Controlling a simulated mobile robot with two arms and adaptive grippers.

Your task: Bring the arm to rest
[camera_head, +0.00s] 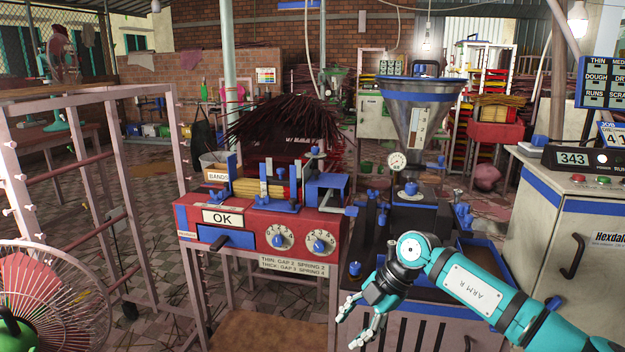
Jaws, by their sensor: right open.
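My right arm, teal and marked ARM R, comes in from the lower right. Its gripper (358,322) points down and to the left, with its fingers apart and nothing between them. It hangs in front of the dark extruder base, to the right of the red machine (190,222) with the OK sign. My left gripper is not in view.
The extruder's metal hopper (418,112) stands behind my right arm. A grey cabinet (548,240) with a display reading 343 is at the right. A pink rack (101,130) and a fan (50,300) stand at the left. Tiled floor shows between the rack and the red machine.

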